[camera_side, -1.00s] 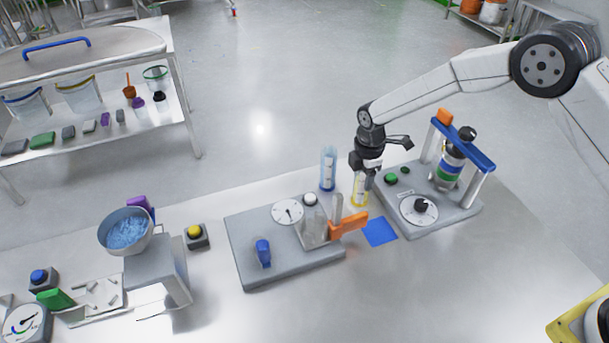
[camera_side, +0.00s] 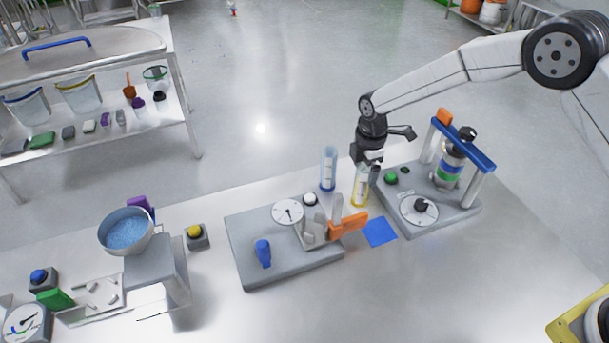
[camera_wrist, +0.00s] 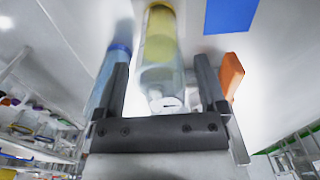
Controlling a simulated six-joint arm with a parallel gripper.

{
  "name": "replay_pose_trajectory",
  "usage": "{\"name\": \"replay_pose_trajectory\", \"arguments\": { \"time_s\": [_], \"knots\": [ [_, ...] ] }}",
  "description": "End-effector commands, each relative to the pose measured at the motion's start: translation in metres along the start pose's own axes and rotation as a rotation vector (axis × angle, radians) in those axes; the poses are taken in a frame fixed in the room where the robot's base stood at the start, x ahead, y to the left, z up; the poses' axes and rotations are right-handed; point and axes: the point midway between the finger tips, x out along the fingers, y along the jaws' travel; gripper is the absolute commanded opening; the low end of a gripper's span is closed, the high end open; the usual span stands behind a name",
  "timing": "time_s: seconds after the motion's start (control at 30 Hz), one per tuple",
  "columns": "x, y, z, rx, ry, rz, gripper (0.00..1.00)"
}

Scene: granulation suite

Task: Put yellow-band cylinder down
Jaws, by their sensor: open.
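The yellow-band cylinder (camera_side: 361,186) is a clear tube with a yellow base, standing upright on the table between the two grey base plates. In the wrist view the yellow-band cylinder (camera_wrist: 160,50) lies between my two fingers, with a gap on each side. My gripper (camera_side: 368,158) is open at the top of the cylinder; its fingers also show in the wrist view (camera_wrist: 160,88). A blue-band cylinder (camera_side: 328,168) stands to the left, and shows beside the left finger in the wrist view (camera_wrist: 108,75).
A blue square (camera_side: 380,232) lies on the table in front of the cylinder. A grey plate with a dial and an orange handle (camera_side: 348,224) is at left. A station with a blue crossbar (camera_side: 463,145) is at right.

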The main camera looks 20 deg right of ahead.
Motion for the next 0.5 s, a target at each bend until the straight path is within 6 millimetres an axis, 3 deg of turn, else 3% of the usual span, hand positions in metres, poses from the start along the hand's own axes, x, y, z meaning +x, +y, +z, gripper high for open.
{"name": "replay_pose_trajectory", "arguments": {
  "time_s": [0.5],
  "knots": [
    [-0.081,0.000,0.000,0.000,0.000,0.002,0.91]
  ]
}}
